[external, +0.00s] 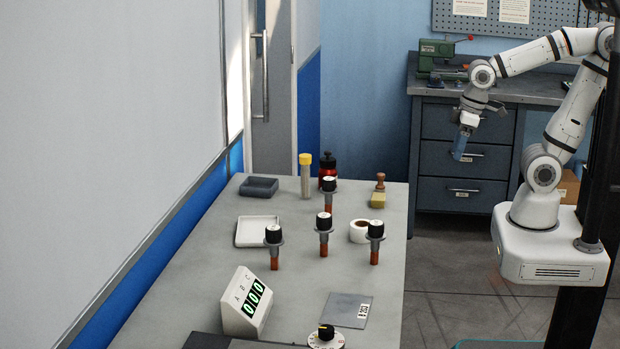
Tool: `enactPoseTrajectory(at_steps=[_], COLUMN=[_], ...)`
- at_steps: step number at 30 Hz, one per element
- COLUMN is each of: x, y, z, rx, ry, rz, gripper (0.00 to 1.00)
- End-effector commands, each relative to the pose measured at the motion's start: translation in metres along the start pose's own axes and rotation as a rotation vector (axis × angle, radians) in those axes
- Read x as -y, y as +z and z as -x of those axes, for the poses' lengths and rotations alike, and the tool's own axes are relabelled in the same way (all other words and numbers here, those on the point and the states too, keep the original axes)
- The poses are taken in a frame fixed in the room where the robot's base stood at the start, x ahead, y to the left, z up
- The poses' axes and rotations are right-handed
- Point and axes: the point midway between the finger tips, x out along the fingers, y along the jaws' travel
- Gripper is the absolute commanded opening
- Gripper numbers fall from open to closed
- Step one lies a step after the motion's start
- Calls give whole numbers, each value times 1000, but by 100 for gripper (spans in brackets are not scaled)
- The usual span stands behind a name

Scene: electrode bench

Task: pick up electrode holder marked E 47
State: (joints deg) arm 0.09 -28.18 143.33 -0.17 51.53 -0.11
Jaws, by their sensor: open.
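Several electrode holders with black knobs, grey collars and copper-coloured lower ends stand upright on the grey bench. One is at the left (274,246), one in the middle (324,234), one at the right (375,242) and one farther back (329,194). Their white top marks are too small to read, so I cannot tell which is E 47. My gripper (460,151) is open and points down, above the floor beyond the bench's right edge. It is apart from all the holders, and I see nothing held in it.
The bench (300,290) also bears a display box (246,302), a white tray (240,233), a dark tray (258,187), a yellow-capped tube (306,178), a tape roll (359,232) and a grey plate (348,310). A drawer cabinet (465,160) stands behind.

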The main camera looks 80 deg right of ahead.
Motion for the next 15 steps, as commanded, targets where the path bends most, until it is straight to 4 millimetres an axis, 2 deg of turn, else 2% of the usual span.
enactPoseTrajectory(at_steps=[4,8,11,15], x=[8,32,62,113], y=[-16,-54,-88,-130], z=[3,6,4,-6], rx=[13,44,76,118], ry=[-7,-19,-24,-20], rz=[-28,-107,-190,-309], gripper=[57,57,57,57])
